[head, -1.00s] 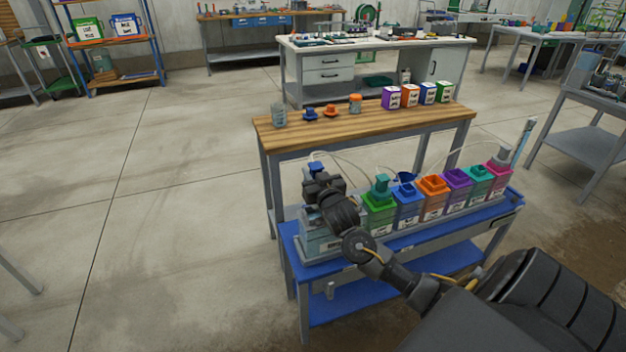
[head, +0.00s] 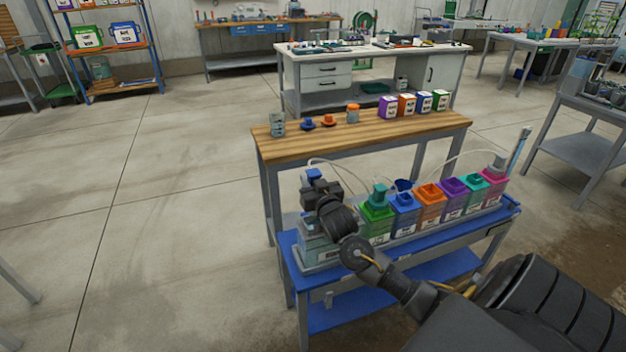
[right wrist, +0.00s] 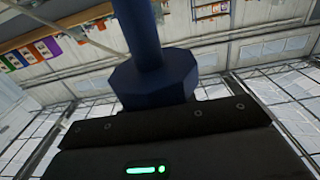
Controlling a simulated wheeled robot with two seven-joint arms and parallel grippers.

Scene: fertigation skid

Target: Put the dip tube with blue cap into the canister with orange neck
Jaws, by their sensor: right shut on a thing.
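The dip tube with blue cap (head: 312,174) is in my right gripper (head: 319,186), above the left end of the blue bench. In the right wrist view the blue cap (right wrist: 155,80) is large, with a blue stem rising from it. The tube's lower part is hidden. The canister with orange neck (head: 430,203) stands in the row on the bench, right of my right gripper and apart from it. Its orange neck faces up. My left gripper is not in view.
Green (head: 377,222), blue (head: 404,213), purple (head: 453,197), teal and pink canisters stand beside it in a close row. A pale grey container (head: 318,250) is at the bench's left end. Thin hoses arch over the row. A wooden table (head: 350,137) stands behind.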

